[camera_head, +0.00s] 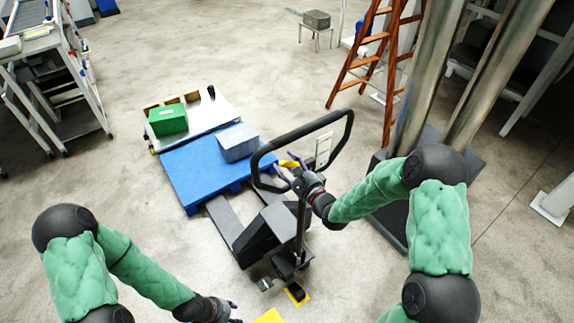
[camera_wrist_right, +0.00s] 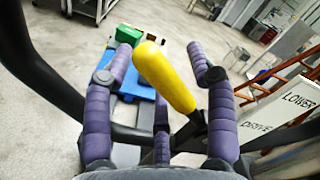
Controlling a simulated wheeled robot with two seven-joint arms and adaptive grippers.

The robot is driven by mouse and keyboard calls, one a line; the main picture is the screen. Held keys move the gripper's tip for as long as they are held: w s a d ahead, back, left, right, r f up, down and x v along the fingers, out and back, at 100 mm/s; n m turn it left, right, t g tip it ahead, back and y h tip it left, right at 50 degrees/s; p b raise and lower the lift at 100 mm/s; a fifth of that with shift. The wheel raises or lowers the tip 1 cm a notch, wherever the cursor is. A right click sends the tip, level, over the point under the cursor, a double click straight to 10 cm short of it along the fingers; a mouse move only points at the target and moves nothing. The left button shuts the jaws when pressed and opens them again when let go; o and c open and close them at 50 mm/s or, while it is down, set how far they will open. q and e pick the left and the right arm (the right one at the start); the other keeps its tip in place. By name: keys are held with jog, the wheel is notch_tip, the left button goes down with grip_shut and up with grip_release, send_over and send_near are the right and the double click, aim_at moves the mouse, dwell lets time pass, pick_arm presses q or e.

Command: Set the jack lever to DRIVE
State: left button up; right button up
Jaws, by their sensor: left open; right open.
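The jack lever, with a yellow grip (camera_wrist_right: 165,78) on a dark stem, stands between the spread purple fingers of my right gripper (camera_wrist_right: 162,68). It leans toward the upper left in the right wrist view, and I see no finger closed on it. In the head view the yellow lever (camera_head: 289,164) shows beside my right gripper (camera_head: 284,178), inside the black loop handle of the pallet jack (camera_head: 257,228). A white label plate (camera_wrist_right: 290,105) right of the lever reads LOWER and DRIVE; any further marking is cut off. My left gripper (camera_head: 232,314) is open near the bottom edge, away from the jack.
A blue pallet (camera_head: 186,174) on the forks carries a grey box (camera_head: 238,142); a green box (camera_head: 167,120) sits behind it. An orange ladder (camera_head: 357,65) and metal posts (camera_head: 424,75) stand to the right. Yellow floor marks (camera_head: 270,316) lie below.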

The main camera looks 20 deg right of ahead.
grip_shut()
jog(key=f+n+b, duration=0.1)
jog(key=b, duration=0.1)
jog(key=a+f+n+b, duration=0.1)
jog(key=f+n+b, duration=0.1)
jog(key=shift+s+a, duration=0.1)
jog(key=shift+s, duration=0.05)
jog(key=shift+a+f+n+b, duration=0.1)
jog(key=shift+f+n+b, duration=0.25)
jog(key=shift+n+b, duration=0.45)
grip_release()
jog(key=shift+s, duration=0.15)
jog(key=v, duration=1.1)
jog(key=shift+s, duration=0.4)
